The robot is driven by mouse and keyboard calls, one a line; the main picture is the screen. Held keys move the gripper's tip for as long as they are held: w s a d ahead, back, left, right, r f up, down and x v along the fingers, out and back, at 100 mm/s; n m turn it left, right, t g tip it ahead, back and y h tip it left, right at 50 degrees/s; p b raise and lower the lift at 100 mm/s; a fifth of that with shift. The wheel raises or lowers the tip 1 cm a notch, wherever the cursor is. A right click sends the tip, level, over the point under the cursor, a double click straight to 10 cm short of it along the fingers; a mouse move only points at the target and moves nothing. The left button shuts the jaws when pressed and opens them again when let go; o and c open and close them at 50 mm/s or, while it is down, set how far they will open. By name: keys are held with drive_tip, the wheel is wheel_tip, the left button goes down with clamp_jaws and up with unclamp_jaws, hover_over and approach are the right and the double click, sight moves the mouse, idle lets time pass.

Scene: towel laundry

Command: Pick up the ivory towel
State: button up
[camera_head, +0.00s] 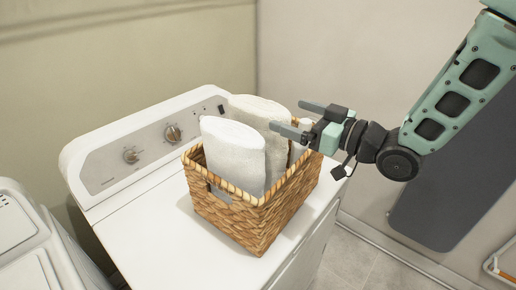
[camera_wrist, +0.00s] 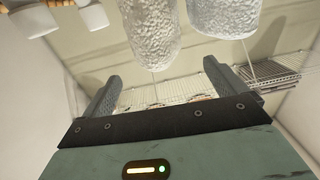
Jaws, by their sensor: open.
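An ivory towel (camera_head: 258,108), rolled or folded and upright, stands in the wicker basket (camera_head: 240,215) behind a whiter towel (camera_head: 233,155). The whiter towel hides its lower part. My gripper (camera_head: 297,118) is open and comes in from the right at the towels' upper height, its fingers pointing left beside the ivory towel. In the wrist view, my gripper's fingers (camera_wrist: 160,85) stand apart with nothing between them. Two pale textured towels, one nearer (camera_wrist: 150,30) and one beside it (camera_wrist: 223,14), show beyond the fingertips; I cannot tell there which is ivory.
The basket stands on a white washing machine (camera_head: 140,235) with a knob panel (camera_head: 150,145) behind it. Part of another pale item (camera_head: 300,125) shows in the basket's right end by my gripper. A second white appliance (camera_head: 30,240) is at left. A wire rack (camera_wrist: 170,92) shows in the wrist view.

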sight(270, 106)
drive_tip(key=shift+x, duration=0.85)
drive_tip(key=p+x, duration=0.4)
drive_tip(key=shift+w+a+r, duration=0.1)
drive_tip(key=shift+w+a, duration=0.05)
drive_tip(key=shift+a, duration=0.05)
drive_tip(key=shift+w+a, duration=0.25)
drive_tip(key=shift+a, duration=0.05)
drive_tip(key=c, duration=1.5)
drive_tip(key=shift+c, duration=1.3)
